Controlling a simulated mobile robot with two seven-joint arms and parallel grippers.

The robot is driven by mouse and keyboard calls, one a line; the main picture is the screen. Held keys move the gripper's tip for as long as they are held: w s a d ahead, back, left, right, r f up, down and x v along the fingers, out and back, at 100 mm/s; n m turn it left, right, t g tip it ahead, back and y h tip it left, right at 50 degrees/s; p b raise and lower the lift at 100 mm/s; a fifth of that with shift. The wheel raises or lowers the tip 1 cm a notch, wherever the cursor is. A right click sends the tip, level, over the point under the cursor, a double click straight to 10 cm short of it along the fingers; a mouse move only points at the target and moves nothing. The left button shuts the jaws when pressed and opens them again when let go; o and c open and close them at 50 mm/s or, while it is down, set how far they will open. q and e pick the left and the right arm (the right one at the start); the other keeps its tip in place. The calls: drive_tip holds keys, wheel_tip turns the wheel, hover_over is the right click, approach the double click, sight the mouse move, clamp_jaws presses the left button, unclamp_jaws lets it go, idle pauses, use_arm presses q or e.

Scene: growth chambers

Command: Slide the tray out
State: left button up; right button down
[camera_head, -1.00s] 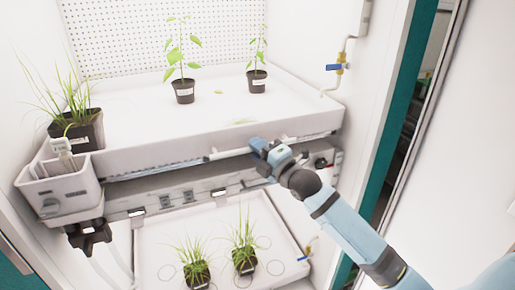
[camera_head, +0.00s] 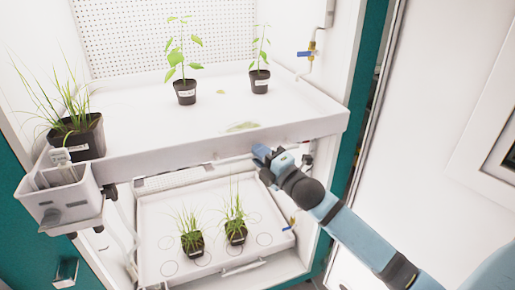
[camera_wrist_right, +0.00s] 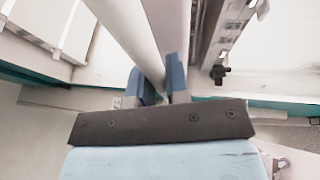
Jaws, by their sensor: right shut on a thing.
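The upper white tray (camera_head: 200,150) sits in the chamber, with a dark pot of long grass (camera_head: 78,135) at its left end and two potted leafy plants (camera_head: 185,92) (camera_head: 259,80) further back. A white handle bar (camera_wrist_right: 130,30) runs along the tray's front, mostly hidden in the head view. My right gripper (camera_head: 262,153) is at the tray's front, right of its middle. In the right wrist view the blue fingers (camera_wrist_right: 160,85) are shut around the white bar. My left gripper is out of view.
A white caddy (camera_head: 62,200) hangs on the tray's left front corner. A lower tray (camera_head: 160,225) with two grass pots stands below. A blue-handled valve (camera_head: 306,54) is on the right wall. A teal door frame (camera_head: 355,120) stands right of the tray.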

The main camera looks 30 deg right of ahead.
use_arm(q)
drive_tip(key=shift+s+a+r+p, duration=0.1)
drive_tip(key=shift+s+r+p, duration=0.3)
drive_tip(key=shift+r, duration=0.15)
use_arm(e)
drive_tip(key=s+a, duration=0.2)
drive_tip(key=s, duration=0.6)
drive_tip(key=c, duration=1.1)
unclamp_jaws()
use_arm(q)
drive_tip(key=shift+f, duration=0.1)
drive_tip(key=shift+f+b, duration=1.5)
drive_tip(key=shift+b, duration=0.05)
use_arm(e)
drive_tip(key=shift+v, duration=6.9)
